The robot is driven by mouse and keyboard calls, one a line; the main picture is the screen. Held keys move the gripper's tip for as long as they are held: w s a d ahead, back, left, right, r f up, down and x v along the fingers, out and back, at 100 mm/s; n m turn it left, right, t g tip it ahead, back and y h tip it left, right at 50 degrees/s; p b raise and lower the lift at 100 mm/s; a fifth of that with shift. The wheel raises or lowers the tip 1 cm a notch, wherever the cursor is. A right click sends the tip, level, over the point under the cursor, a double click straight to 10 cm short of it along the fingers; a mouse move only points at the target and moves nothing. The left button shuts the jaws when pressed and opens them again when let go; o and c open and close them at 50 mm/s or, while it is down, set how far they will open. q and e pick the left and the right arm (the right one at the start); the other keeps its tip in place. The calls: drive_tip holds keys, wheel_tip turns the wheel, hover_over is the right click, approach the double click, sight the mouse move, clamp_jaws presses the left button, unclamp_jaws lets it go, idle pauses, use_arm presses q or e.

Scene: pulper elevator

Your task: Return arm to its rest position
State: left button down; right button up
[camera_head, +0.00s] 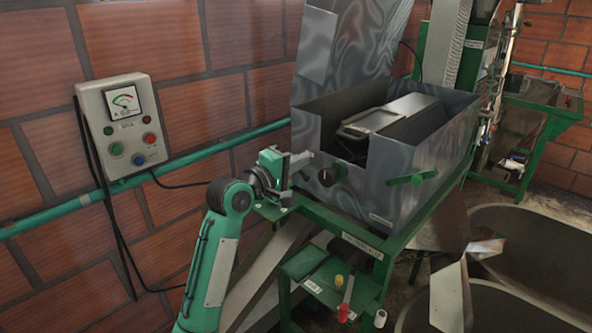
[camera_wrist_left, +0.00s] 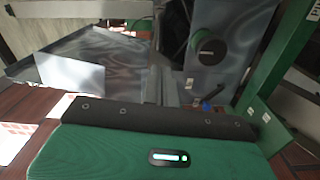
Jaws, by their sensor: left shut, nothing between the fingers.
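My left arm (camera_head: 215,255) comes up from the bottom of the head view, green and grey, bent at a dark elbow-like joint. My left gripper (camera_head: 303,159) is shut and empty. In the picture it lies just left of the grey metal pulper box (camera_head: 395,185) and its dark round knob (camera_head: 327,177); I cannot tell whether it touches the box. In the left wrist view my green gripper housing (camera_wrist_left: 165,150) fills the bottom, and a round green-black knob (camera_wrist_left: 208,48) on a grey panel shows beyond it. My right gripper is not in view.
A control box (camera_head: 125,125) with a gauge and buttons hangs on the brick wall, with a green pipe (camera_head: 75,203) below. A green handle (camera_head: 411,177) juts from the pulper. A green shelf (camera_head: 320,280) holds small items. Large round tubs (camera_head: 530,225) stand at right.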

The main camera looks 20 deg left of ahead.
use_arm(q)
drive_tip(key=s+d+f+m+g+y, duration=0.1)
drive_tip(key=s+f+m+g, duration=0.15)
drive_tip(key=s+f, duration=0.5)
drive_tip(key=s+d+f+m+g+y, duration=0.1)
drive_tip(key=s+f+m+g, duration=0.2)
drive_tip(key=f, duration=0.7)
drive_tip(key=s+d+f+m+g+y, duration=0.1)
drive_tip(key=s+f+m+g, duration=0.1)
drive_tip(key=s+f, duration=0.6)
drive_tip(key=s+f+m+g+y, duration=0.2)
drive_tip(key=s+f+m+g, duration=0.15)
drive_tip(key=s+f, duration=0.45)
drive_tip(key=s+f+m+g+y, duration=0.1)
drive_tip(key=s+f+m+g, duration=0.25)
drive_tip(key=s, duration=0.95)
drive_tip(key=s+f+x, duration=0.1)
drive_tip(key=s+x, duration=0.2)
drive_tip(key=x, duration=1.3)
drive_tip(key=s+a+f+x, duration=0.1)
drive_tip(key=s+x, duration=0.3)
drive_tip(key=x, duration=1.2)
drive_tip(key=s+a+f+g+b, duration=0.1)
drive_tip(key=s+a+f, duration=0.1)
drive_tip(key=s+f, duration=1.6)
drive_tip(key=shift+s, duration=0.55)
